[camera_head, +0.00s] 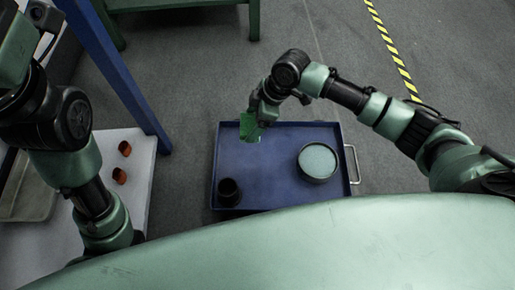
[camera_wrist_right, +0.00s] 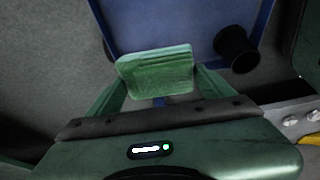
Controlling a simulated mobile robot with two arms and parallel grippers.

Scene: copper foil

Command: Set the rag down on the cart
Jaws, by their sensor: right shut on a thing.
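The rag is a small green folded block (camera_head: 249,127). My right gripper (camera_head: 257,112) is shut on it and holds it over the far left part of the blue cart (camera_head: 280,185). In the right wrist view the rag (camera_wrist_right: 156,72) sits between the two green fingers, with the cart top (camera_wrist_right: 185,20) beyond it. I cannot tell the exact gap between rag and cart. My left arm comes in at the left of the head view, but its gripper fingers are not in view.
On the cart stand a black cup (camera_head: 229,190) at the near left and a round pale-green-topped container (camera_head: 317,161) at the right. The cart's middle is clear. A white table (camera_head: 140,175) at the left bears two orange-brown pieces (camera_head: 122,162). A blue post (camera_head: 120,75) rises beside it.

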